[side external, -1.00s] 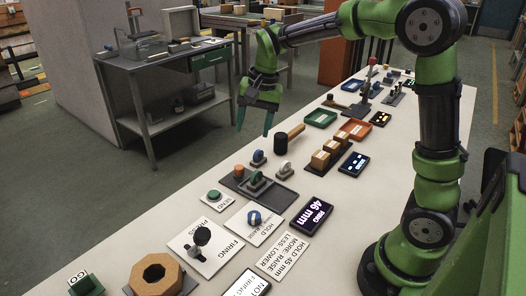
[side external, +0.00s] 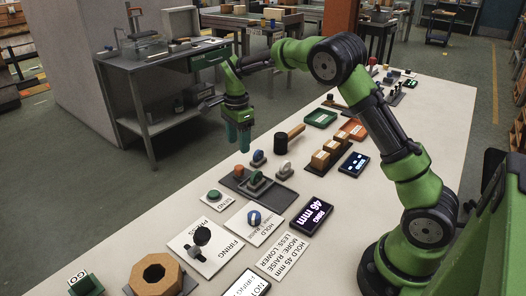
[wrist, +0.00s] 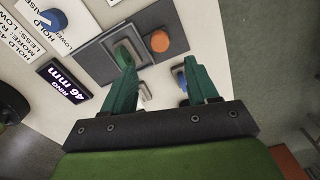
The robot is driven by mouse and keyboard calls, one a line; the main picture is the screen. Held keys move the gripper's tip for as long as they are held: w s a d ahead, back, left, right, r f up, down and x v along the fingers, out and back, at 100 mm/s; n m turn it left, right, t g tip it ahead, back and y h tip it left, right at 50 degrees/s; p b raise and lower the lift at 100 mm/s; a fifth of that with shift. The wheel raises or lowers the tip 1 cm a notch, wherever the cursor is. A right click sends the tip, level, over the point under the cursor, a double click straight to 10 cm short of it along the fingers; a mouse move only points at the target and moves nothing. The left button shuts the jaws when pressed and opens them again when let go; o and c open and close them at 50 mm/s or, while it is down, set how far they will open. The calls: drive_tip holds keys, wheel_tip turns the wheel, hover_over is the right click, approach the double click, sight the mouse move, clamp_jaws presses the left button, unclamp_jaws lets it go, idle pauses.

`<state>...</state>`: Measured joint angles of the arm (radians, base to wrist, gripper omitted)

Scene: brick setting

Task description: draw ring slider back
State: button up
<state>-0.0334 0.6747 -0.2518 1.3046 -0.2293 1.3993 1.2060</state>
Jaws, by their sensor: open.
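A dark grey plate (side external: 272,192) lies on the bench with a green ring-shaped handle (side external: 256,178) on it; this looks like a slider, though no label on it can be read. It also shows in the wrist view (wrist: 127,54), just beyond one fingertip. A blue handle (side external: 258,157) and a pale grey handle (side external: 284,167) stand nearby. An orange knob (side external: 239,170) sits at the plate's left corner. My gripper (side external: 239,148) is open and empty, pointing down above the bench's far edge, behind the handles. In the wrist view its green fingers (wrist: 161,85) are spread apart.
A purple display (side external: 312,212) reads RING 46 mm. The firing press panel (side external: 205,247) with its black knob and a hold panel (side external: 254,221) with a blue knob lie nearer. A black-headed mallet (side external: 283,142) and wooden blocks (side external: 326,154) lie right of the gripper.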

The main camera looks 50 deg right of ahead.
sight(240, 166)
wheel_tip(240, 166, down, 9)
drive_tip(key=shift+r, duration=0.1)
idle(0.3)
clamp_jaws()
